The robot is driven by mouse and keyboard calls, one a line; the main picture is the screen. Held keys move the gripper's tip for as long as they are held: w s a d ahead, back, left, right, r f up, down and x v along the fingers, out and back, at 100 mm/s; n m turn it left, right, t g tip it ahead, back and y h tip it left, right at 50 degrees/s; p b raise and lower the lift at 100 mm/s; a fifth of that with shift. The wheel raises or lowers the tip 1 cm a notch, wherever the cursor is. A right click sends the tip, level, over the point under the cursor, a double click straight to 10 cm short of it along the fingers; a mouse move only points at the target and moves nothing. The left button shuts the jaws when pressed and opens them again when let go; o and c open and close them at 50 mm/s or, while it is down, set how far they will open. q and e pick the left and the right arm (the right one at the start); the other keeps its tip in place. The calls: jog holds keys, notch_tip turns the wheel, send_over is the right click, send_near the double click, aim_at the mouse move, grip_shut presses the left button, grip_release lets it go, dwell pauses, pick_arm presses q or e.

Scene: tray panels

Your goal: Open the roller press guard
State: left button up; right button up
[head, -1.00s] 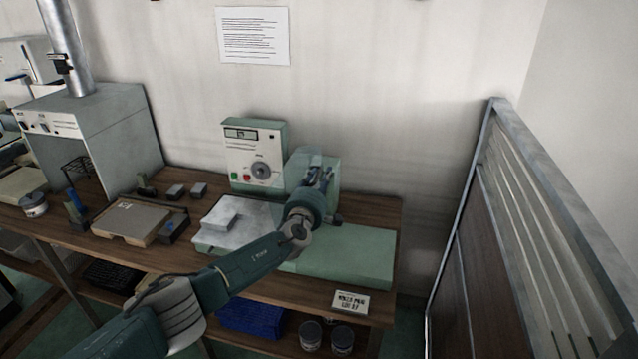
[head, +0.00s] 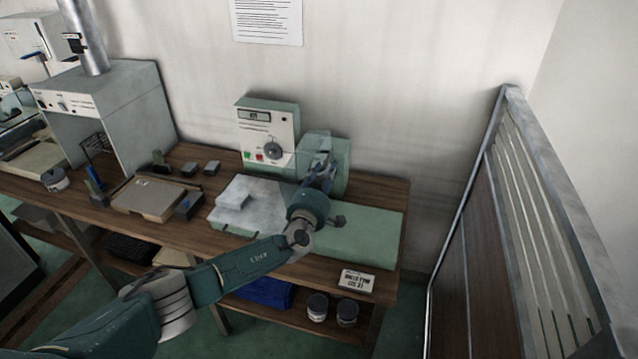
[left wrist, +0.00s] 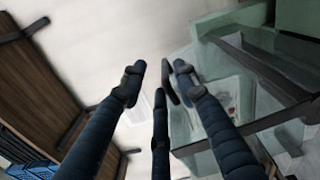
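The roller press is a pale green machine with a control panel (head: 268,140) and a green bed (head: 365,230) on the bench. Its clear guard (head: 317,146) stands upright at the press head; the guard with dark edge bars also shows at the right of the left wrist view (left wrist: 262,95). My left gripper (head: 320,168) is at the guard's front. In the left wrist view its dark fingers (left wrist: 158,85) are spread apart. A small dark piece, perhaps the guard's handle, shows between the fingers beside the right one; contact is unclear. My right gripper is not in view.
A white block sits on the pale plate (head: 255,217) left of the press. A shallow tray (head: 150,196) and a grey hood (head: 115,110) stand farther left. A slatted partition (head: 510,230) rises at the right. A label card (head: 357,281) is on the bench front.

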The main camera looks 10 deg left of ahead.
pick_arm(q)
jog(key=s+p, duration=0.1)
jog(key=s, duration=0.5)
jog(key=shift+s+a+f, duration=0.15)
jog(key=shift+s, duration=0.05)
dwell(0.4)
jog(key=s, duration=1.2)
jog(key=shift+a, duration=0.15)
